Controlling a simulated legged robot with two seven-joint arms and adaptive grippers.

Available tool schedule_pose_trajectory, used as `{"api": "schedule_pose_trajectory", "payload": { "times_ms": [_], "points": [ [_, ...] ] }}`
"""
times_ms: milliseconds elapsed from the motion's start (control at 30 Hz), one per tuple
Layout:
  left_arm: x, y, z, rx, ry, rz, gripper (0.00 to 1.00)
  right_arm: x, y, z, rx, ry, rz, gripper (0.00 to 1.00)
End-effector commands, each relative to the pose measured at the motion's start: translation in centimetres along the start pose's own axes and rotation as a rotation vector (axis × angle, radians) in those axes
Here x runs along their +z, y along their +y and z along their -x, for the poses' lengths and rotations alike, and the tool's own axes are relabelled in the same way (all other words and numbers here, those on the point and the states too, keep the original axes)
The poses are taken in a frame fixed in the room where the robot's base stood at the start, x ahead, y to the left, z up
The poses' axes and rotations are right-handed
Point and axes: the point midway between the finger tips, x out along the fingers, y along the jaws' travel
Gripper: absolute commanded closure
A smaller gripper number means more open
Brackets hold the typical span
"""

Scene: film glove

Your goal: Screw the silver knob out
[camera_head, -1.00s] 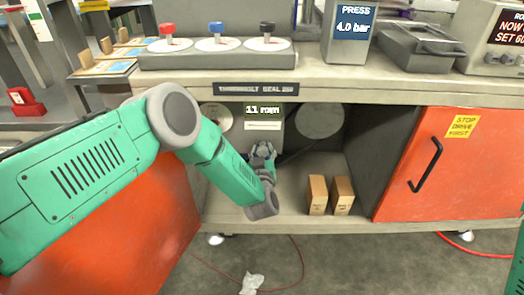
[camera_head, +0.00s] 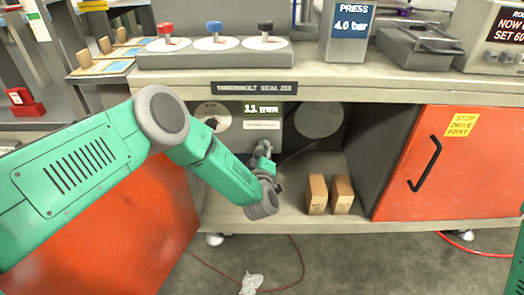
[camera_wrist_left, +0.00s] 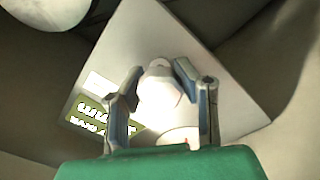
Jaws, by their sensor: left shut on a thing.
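The silver knob (camera_wrist_left: 158,90) shows as a pale, blurred-bright stub on the grey box in the left wrist view. My left gripper (camera_wrist_left: 168,85) has one finger on each side of it and is shut on it. There the gripper hides the knob. My right gripper is out of view.
Two light-brown boxes (camera_head: 317,194) (camera_head: 342,194) stand on the bay floor right of my left gripper. Round discs (camera_head: 319,119) sit beside the display. An orange door (camera_head: 455,165) with a black handle bounds the bay on the right. The bench edge (camera_head: 370,93) overhangs it.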

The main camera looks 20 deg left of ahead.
Motion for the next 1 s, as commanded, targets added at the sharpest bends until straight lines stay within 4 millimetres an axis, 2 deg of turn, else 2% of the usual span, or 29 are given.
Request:
{"api": "schedule_pose_trajectory", "payload": {
  "times_ms": [600,1000],
  "points": [
    [0.1,-0.5,0.1,-0.007,0.0,0.572,1.0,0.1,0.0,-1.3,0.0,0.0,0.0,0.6],
    [0.2,-0.6,0.1,-0.01,-0.001,0.815,1.0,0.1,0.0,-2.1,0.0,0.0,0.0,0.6]
  ]
}}
